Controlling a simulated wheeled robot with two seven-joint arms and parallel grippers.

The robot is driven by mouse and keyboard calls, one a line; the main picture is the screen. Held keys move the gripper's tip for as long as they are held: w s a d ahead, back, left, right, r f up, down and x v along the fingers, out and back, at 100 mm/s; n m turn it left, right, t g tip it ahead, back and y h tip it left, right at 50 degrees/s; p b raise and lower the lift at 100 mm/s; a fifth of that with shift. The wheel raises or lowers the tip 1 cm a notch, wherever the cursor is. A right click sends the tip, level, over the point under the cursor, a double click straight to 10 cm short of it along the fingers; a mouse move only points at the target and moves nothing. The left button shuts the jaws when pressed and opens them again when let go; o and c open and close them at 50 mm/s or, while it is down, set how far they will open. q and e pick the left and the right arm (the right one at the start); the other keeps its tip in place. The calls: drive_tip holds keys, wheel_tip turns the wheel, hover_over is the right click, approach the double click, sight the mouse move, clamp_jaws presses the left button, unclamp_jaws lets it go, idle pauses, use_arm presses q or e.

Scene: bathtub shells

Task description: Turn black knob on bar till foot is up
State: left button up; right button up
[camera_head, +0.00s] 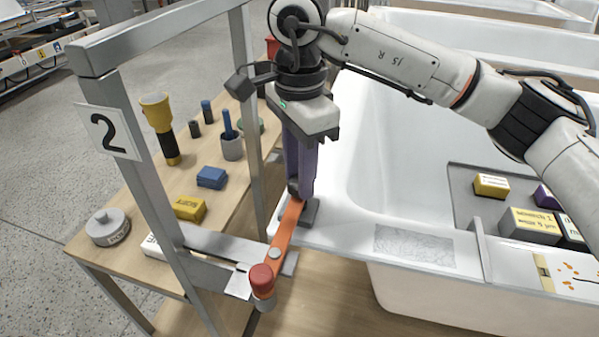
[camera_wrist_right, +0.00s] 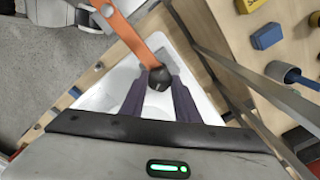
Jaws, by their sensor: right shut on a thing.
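The black knob (camera_wrist_right: 159,76) sits at the end of an orange bar (camera_head: 285,232). My right gripper (camera_head: 299,190) points down over the white tub's near left rim and is shut on the black knob; its purple fingers flank the knob in the right wrist view (camera_wrist_right: 158,90). The bar's other end carries a red cap (camera_head: 262,277) with a grey cylinder under it, beside the metal frame. A dark grey block (camera_head: 310,211) lies on the rim next to the fingertips; I cannot tell whether it is the foot. My left gripper is not in view.
A metal frame (camera_head: 150,150) with a number 2 sign stands left of the tub (camera_head: 400,190). A wooden bench behind it holds a yellow flashlight (camera_head: 159,125), blue and yellow boxes and a grey round weight (camera_head: 107,227). A grey tray (camera_head: 470,215) with boxes lies at right.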

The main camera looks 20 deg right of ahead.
drive_tip(key=n, duration=0.6)
drive_tip(key=shift+n, duration=0.3)
drive_tip(key=n, duration=1.2)
drive_tip(key=shift+a+n, duration=0.1)
drive_tip(key=shift+n, duration=0.2)
drive_tip(key=n, duration=0.6)
drive_tip(key=shift+n, duration=0.3)
drive_tip(key=o, duration=1.1)
drive_tip(key=shift+c, duration=0.2)
wheel_tip(320, 180, up, 10)
drive_tip(key=shift+r+p, duration=0.2)
drive_tip(key=shift+p, duration=0.25)
